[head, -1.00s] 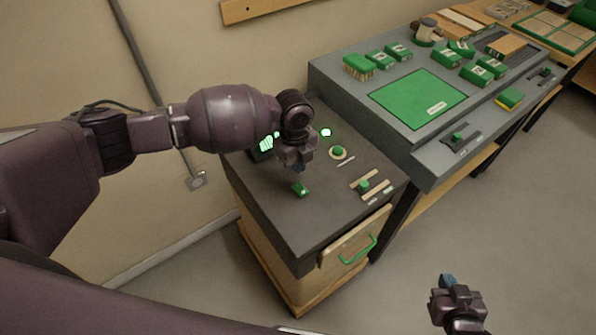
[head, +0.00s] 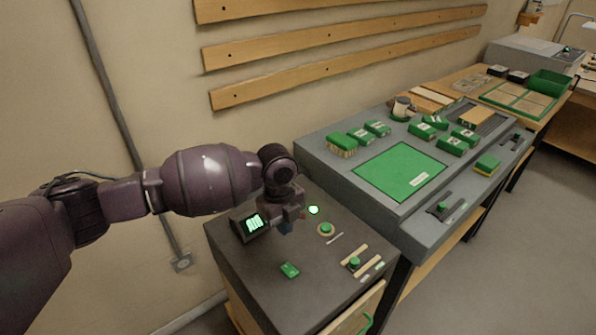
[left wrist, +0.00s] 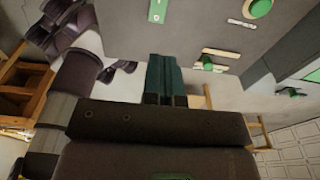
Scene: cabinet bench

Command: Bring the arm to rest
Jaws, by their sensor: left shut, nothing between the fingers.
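My left gripper (head: 287,226) hangs over the dark top of the small cabinet (head: 262,285), just right of a small display with green marks (head: 252,225). In the left wrist view its two dark teal fingers (left wrist: 164,75) lie together with nothing between them. A green switch (head: 290,270) sits on the cabinet top in front of the gripper. A lit green lamp (head: 313,210) and a round green button (head: 326,230) are to its right. My right gripper is out of the head view.
A slider with a green knob (head: 354,263) is on the cabinet's right side. A grey bench with a green mat (head: 400,172) and several green boxes stands to the right. Wooden rails (head: 340,55) are on the wall. The floor at the right is clear.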

